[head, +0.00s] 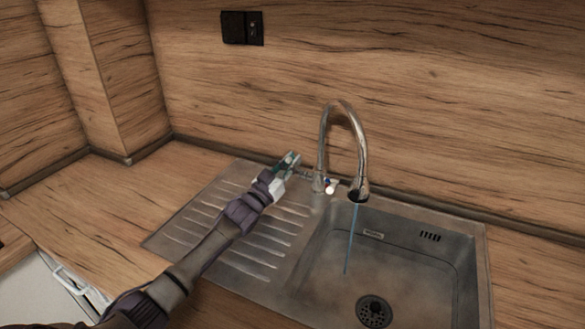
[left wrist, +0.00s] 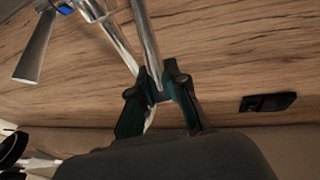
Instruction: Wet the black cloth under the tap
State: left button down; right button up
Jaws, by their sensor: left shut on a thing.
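The chrome tap (head: 362,140) with a curved spout stands behind the sink basin (head: 400,258). A thin bluish stream of water (head: 350,240) runs from its spout into the basin. My left gripper (head: 291,159) is at the left side of the tap base. It is shut on the tap's thin metal lever (left wrist: 146,40), which shows between the fingertips (left wrist: 158,88) in the left wrist view. I see no black cloth in either view. My right gripper is not in view.
A ribbed steel drainboard (head: 185,228) lies left of the basin, under my left arm. The drain (head: 374,311) is in the basin floor. A black socket (head: 242,28) is on the wood splashback. The wooden counter (head: 95,205) at left is clear.

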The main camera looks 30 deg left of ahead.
pick_arm(q)
jog(key=c, duration=1.1)
grip_release()
jog(key=shift+c, duration=0.2)
jog(key=shift+s, duration=0.15)
jog(key=shift+s+a+f, duration=0.1)
jog(key=shift+s+f, duration=0.1)
jog(key=shift+s, duration=0.1)
jog(key=s+a, duration=0.2)
jog(key=s, duration=1.3)
jog(key=shift+s+a+f, duration=0.2)
jog(key=shift+s+f, duration=0.2)
jog(key=shift+f, duration=0.05)
